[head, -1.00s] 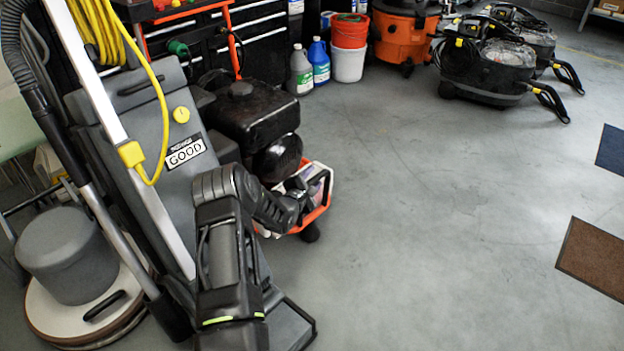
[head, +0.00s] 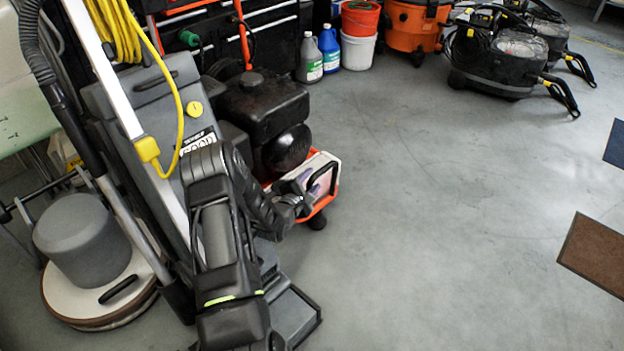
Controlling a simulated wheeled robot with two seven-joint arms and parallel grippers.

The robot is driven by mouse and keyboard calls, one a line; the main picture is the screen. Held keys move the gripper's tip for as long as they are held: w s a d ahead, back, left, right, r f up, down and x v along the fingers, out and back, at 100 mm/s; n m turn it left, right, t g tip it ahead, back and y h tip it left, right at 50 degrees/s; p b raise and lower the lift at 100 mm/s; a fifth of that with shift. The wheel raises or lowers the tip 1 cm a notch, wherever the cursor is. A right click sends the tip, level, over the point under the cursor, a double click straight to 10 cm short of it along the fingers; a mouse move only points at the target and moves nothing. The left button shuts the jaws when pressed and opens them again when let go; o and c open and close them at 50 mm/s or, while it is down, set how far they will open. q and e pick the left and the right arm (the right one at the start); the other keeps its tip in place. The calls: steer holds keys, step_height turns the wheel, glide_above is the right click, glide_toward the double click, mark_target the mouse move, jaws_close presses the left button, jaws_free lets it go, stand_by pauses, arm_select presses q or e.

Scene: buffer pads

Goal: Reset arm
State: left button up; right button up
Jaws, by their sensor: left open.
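My left arm comes up from the bottom of the head view and bends to the right. My left gripper (head: 314,188) is at its end, open, with its fingers over the orange-and-white box-like item (head: 326,172) beside the black machine. I cannot tell whether the fingers touch that item, and I see nothing held between them. My right arm and right gripper are not in view.
A grey floor machine (head: 140,95) with a yellow cord stands close on the left. A round grey buffer (head: 80,240) sits beside it. Jugs (head: 326,48), buckets (head: 358,58) and vacuums (head: 497,55) line the back. Brown mat (head: 594,246) lies right; the middle floor is clear.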

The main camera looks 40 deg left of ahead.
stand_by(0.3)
